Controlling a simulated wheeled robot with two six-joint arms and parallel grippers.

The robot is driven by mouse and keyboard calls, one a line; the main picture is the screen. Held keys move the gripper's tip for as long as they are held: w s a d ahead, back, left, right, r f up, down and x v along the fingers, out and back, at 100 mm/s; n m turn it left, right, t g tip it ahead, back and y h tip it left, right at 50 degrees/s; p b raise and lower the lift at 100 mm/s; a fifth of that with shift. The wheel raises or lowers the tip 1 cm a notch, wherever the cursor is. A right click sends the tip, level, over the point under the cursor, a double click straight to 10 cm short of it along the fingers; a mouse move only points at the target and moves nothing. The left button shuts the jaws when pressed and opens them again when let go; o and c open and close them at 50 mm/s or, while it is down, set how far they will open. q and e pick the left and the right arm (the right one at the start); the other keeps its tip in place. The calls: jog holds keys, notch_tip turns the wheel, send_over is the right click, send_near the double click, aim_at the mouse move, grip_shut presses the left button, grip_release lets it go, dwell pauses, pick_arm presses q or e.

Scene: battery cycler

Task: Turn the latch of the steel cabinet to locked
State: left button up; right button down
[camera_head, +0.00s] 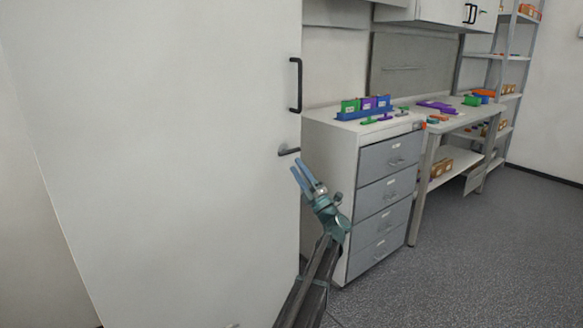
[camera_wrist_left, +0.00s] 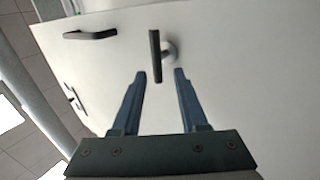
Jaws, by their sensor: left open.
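The steel cabinet (camera_head: 160,140) is a large pale door face on the left of the head view. Its latch (camera_head: 289,151) is a small dark lever near the door's right edge, lying roughly level. In the left wrist view the latch (camera_wrist_left: 155,56) is a dark bar beside a round grey base. My left gripper (camera_head: 299,166) has two blue fingers and is open, just below the latch. In the left wrist view, the lever's near end shows between the tips of the left gripper (camera_wrist_left: 160,74). I cannot tell whether they touch. My right gripper is out of view.
A black bar handle (camera_head: 296,85) is on the door above the latch. A drawer unit (camera_head: 385,190) stands close to the right of my left gripper, with coloured parts on top. A workbench (camera_head: 450,118) and shelving (camera_head: 505,75) stand beyond. Floor at the right is clear.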

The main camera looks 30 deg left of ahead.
pick_arm(q)
jog(key=b+v, duration=0.3)
jog(key=v, duration=0.5)
jog(key=shift+b, duration=0.3)
